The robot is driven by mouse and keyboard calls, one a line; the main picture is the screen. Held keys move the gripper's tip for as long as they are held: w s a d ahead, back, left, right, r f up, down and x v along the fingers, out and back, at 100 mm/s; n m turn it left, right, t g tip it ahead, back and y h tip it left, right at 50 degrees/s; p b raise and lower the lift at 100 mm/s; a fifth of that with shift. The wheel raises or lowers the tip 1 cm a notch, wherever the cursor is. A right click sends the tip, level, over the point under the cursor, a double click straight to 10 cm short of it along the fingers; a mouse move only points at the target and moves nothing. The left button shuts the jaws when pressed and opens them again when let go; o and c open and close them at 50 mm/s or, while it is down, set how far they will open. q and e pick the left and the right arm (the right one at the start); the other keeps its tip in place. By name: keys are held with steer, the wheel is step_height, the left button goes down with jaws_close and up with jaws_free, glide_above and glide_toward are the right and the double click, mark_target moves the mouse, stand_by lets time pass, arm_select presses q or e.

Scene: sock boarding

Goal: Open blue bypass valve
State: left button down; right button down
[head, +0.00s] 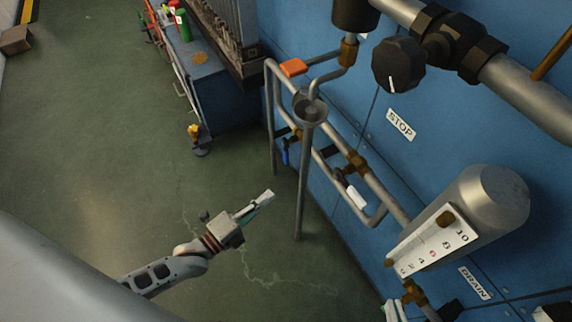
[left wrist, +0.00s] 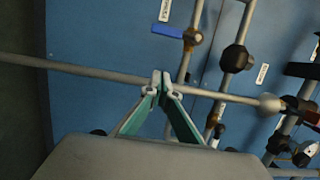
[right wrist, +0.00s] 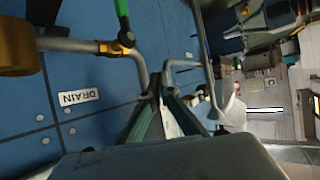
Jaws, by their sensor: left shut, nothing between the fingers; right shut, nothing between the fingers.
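The blue valve lever (head: 285,157) hangs small beside a brass body on the pipework in the head view. In the left wrist view the blue lever (left wrist: 167,31) sticks out sideways from its brass valve (left wrist: 192,39), across the pipe. My left gripper (head: 268,196) is shut and empty, left of the pipe stand and apart from the lever. In the left wrist view its fingertips (left wrist: 161,78) meet below the lever in the picture, in front of a grey pipe. My right gripper (head: 394,311) is partly cut off at the bottom edge; its closed tips (right wrist: 156,82) show in the right wrist view.
Grey pipes (head: 302,190) and an orange handle (head: 293,67) stand before the blue wall. A black knob (head: 397,64) and a grey cylinder (head: 490,205) stick out at the right. A green lever (right wrist: 124,20) is near my right gripper. The green floor at left is mostly clear.

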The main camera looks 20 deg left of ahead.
mark_target(286, 152)
arm_select(q)
steer(key=shift+w, duration=0.1)
steer(key=w+b, duration=0.2)
steer(key=w, duration=0.9)
steer(key=shift+w+d+b, duration=0.25)
steer(key=shift+d+b, duration=0.1)
steer(key=shift+d, duration=0.1)
arm_select(e)
steer(key=shift+w+a+r+m+y, duration=0.1)
steer(key=shift+a+r+m+y, duration=0.1)
steer(key=shift+a+m, duration=0.4)
steer(key=shift+w+a+r+m+y, duration=0.15)
steer(key=shift+a+m, duration=0.15)
steer(key=shift+a, duration=0.45)
steer(key=shift+s+f, duration=0.15)
arm_select(q)
steer(key=shift+a+f, duration=0.1)
arm_select(e)
steer(key=shift+f, duration=0.1)
